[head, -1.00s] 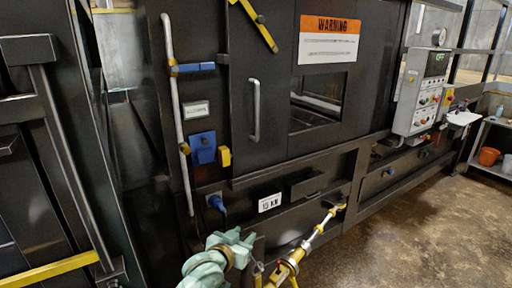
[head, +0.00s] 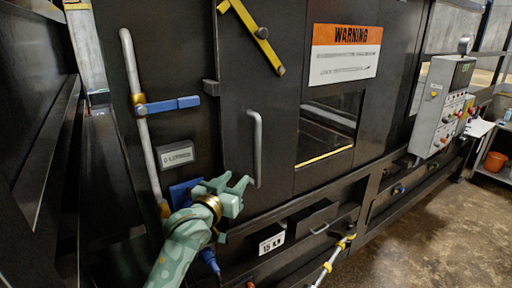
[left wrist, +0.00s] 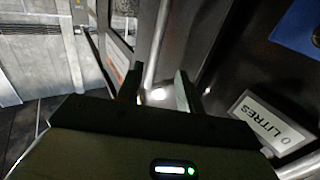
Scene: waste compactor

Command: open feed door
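The feed door (head: 275,100) is a dark panel on the compactor front and appears closed. It carries a vertical silver handle (head: 256,150), with a window to its right. My green left gripper (head: 238,195) is in front of the machine, just left of and below the handle's lower end. In the left wrist view my left gripper (left wrist: 158,88) has its two fingers apart, nothing held. A silver bar (left wrist: 157,45), probably the handle, shows beyond and between the fingers; contact cannot be told. My right gripper is in neither view.
A long silver pipe (head: 137,100) with a blue lever (head: 168,105) stands left of the door. A yellow bar (head: 257,35) crosses above it. A yellow-and-silver rod (head: 333,262) juts out low at the front.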

